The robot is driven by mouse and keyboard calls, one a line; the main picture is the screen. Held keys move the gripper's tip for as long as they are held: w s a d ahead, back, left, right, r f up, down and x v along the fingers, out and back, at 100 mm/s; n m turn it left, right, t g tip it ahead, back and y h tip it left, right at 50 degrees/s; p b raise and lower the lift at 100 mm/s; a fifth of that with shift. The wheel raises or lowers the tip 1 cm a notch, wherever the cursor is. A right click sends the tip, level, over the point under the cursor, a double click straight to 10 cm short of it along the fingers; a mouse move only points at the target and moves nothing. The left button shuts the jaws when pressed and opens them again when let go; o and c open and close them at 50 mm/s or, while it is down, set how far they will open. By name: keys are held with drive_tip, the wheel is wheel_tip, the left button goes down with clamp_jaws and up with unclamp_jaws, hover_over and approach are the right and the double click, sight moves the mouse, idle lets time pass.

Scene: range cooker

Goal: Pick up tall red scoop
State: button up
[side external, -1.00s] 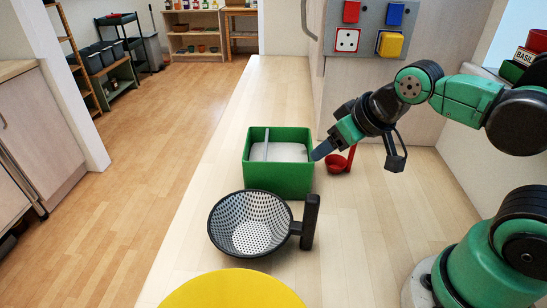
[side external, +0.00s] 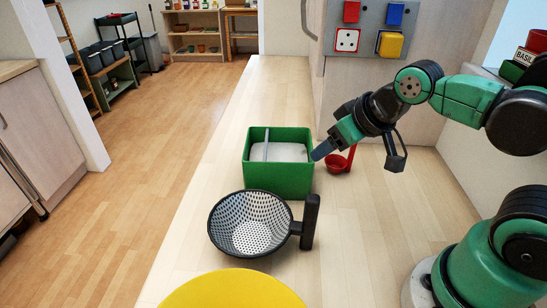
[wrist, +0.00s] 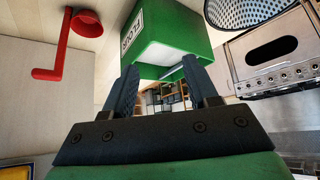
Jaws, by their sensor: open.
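The tall red scoop (side external: 338,165) stands on the counter just right of the green box in the side view, its bowl low and its handle rising beside my gripper. The wrist view shows the scoop (wrist: 62,45) at upper left, with its round bowl, long straight handle and short bent end. My gripper (side external: 317,154) is open and empty, its fingertips close to the right rim of the green box. In the wrist view my two dark fingers (wrist: 162,78) are apart, with the green box beyond them. The scoop is outside the fingers, to their left.
The green box (side external: 280,181), labelled FLOUR in the wrist view, holds white contents and a thin pale bar. A dark colander (side external: 215,225) with a black handle stands in front of it. A yellow round thing (side external: 232,292) lies nearest. Counter right of the scoop is clear.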

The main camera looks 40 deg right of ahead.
drive_tip(key=shift+o, duration=0.4)
drive_tip(key=shift+r, duration=0.15)
wheel_tip(320, 180, up, 5)
drive_tip(key=w+d+m+t+y, duration=0.1)
drive_tip(key=d+m+y, duration=0.55)
drive_tip(key=m, duration=0.65)
drive_tip(key=w+d+m+t+y, duration=0.1)
drive_tip(key=d+m+y, duration=0.2)
drive_tip(key=d+m, duration=0.9)
drive_tip(key=shift+w+a+f+m, duration=0.45)
drive_tip(key=shift+a+f, duration=0.4)
drive_tip(key=shift+f, duration=0.85)
drive_tip(key=shift+w+a+f+m, duration=0.3)
drive_tip(key=shift+w+a+f, duration=0.4)
drive_tip(key=shift+f, duration=1)
drive_tip(key=shift+w+a+f+m, duration=0.35)
drive_tip(key=shift+a+f, duration=0.6)
drive_tip(key=shift+f, duration=0.75)
